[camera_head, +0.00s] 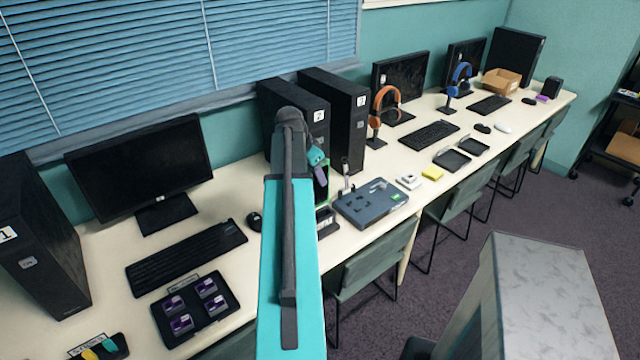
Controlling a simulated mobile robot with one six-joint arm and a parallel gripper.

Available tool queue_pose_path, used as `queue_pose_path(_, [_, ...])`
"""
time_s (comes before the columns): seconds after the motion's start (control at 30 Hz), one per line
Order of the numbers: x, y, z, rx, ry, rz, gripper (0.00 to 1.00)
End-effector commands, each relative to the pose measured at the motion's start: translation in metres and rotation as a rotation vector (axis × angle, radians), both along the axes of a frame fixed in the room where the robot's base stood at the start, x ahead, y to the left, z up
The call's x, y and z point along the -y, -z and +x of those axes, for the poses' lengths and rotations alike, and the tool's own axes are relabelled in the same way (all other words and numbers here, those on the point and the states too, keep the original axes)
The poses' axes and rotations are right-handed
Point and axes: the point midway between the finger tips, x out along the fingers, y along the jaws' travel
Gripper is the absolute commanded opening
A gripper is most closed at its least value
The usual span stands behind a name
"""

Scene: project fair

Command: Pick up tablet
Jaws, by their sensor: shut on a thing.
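The tablet (328,187) appears as a narrow dark panel with a green edge, standing upright on the long table just right of my arm. Its left part is hidden behind my arm. A black stand (327,224) is at its foot; I cannot tell whether the two touch. My gripper (320,170) is at the tablet's upper edge and is shut on it. The fingers are small and partly hidden in this view.
Two black computer towers (347,120) stand close behind the tablet. A grey-blue case (371,204) lies close to its right. A keyboard (187,256), a monitor (140,165) and a tray of purple modules (194,309) are at left. Chairs (375,262) line the front edge.

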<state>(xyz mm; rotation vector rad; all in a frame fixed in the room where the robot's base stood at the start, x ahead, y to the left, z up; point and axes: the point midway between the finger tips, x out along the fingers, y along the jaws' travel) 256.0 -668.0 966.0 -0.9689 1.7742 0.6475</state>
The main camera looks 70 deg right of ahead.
Motion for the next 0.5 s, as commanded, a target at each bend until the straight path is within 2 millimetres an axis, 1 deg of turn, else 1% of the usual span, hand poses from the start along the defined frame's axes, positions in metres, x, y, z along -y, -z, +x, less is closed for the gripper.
queue_pose_path(0.2, [0.0002,-0.0072,-0.0002,0.0,0.0,-0.001,0.0])
queue_pose_path(0.5, [0.0002,-0.0076,-0.0003,-0.001,0.0,-0.001,0.0])
